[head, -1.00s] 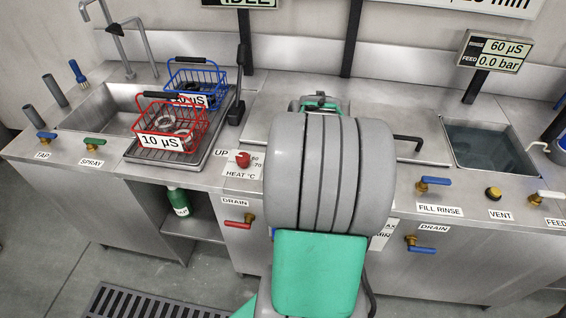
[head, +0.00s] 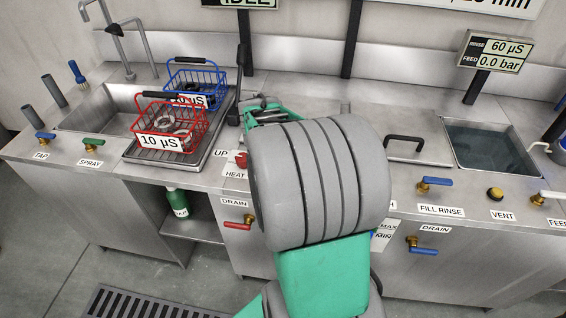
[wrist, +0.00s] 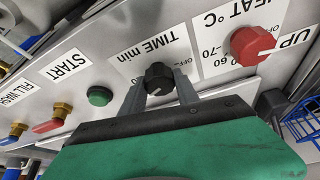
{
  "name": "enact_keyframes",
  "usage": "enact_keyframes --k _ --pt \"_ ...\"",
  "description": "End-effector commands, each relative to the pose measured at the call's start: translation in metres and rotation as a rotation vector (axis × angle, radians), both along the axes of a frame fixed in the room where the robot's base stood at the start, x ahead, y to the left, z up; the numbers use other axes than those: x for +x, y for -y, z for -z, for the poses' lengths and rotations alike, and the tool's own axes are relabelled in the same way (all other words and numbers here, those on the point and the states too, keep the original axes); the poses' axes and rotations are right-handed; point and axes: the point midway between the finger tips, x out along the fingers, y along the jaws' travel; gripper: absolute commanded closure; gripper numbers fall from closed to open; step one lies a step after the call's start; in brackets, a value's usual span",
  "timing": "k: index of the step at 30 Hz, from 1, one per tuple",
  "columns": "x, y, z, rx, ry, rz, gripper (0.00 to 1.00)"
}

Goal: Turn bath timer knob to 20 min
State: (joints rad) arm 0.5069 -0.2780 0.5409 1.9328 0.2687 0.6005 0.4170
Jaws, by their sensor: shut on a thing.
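The bath timer knob (wrist: 158,82) is black with a white pointer line. It sits on the panel by the label "TIME min" (wrist: 148,53) in the wrist view. My gripper (wrist: 157,92) has its two grey fingers on either side of the knob, shut on it. The scale numbers around the knob are mostly covered, so I cannot read its setting. In the head view my arm hides the knob and fingers.
The red heat knob (wrist: 253,46) is close beside, with its "HEAT °C" label. A green start button (wrist: 100,96) is on the other side. The red basket (head: 168,125) and blue basket (head: 195,80) stand at the left. The rinse tank (head: 490,148) is at the right.

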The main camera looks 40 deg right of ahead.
Motion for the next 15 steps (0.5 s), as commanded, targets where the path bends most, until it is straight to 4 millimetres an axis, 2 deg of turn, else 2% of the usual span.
enact_keyframes --k 6,15 --pt "0.0010 -0.0003 0.0001 0.000 0.001 0.138 1.00" --pt "0.0003 0.0002 -0.0002 0.000 0.001 0.237 1.00"
